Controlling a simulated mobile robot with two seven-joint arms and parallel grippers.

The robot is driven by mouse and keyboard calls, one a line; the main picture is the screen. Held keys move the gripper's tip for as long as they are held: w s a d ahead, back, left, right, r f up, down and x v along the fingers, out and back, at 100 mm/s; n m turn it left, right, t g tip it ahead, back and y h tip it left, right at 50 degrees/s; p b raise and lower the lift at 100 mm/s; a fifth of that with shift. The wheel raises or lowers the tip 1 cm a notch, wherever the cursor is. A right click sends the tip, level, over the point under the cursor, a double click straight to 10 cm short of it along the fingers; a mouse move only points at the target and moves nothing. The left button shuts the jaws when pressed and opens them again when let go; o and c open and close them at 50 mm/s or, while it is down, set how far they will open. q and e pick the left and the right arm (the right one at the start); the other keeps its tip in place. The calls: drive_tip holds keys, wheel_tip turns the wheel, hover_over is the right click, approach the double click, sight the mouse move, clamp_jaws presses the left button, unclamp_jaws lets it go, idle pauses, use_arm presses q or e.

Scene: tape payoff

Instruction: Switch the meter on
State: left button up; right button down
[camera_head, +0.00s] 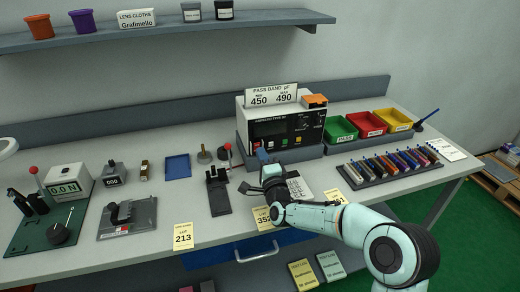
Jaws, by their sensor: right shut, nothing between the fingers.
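The meter (255,117) is a pale box with a dark front panel, standing at the back of the bench, right of the middle. Its display (268,128) looks dark, and small knobs and buttons sit on the panel's right part. A card on top reads PASS BAND, 450 and 490. My right gripper (264,161) is shut and empty, just in front of the meter's lower left front. It hides part of that lower front; I cannot tell whether it touches. The power switch is not clearly made out. My left gripper is not in view.
Green, red and yellow bins (373,122) stand right of the meter, with a rack of several capacitors (390,165) in front. A black fixture with a red-knobbed lever (217,190) stands left of my gripper. A force gauge (68,186) is far left. Yellow cards lie along the front edge.

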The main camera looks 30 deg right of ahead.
sight(256, 141)
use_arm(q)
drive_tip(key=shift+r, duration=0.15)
use_arm(e)
drive_tip(key=shift+x, duration=1.3)
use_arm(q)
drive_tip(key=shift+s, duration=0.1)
use_arm(e)
drive_tip(key=shift+w+r+p, duration=0.15)
drive_tip(key=shift+r+p, duration=0.1)
drive_tip(key=shift+p, duration=0.3)
drive_tip(key=shift+d+g, duration=0.1)
drive_tip(key=shift+g, duration=0.2)
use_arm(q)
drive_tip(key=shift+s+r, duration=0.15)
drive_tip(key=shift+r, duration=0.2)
use_arm(e)
drive_tip(key=shift+f, duration=0.1)
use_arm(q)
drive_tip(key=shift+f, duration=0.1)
use_arm(e)
drive_tip(key=shift+f, duration=0.1)
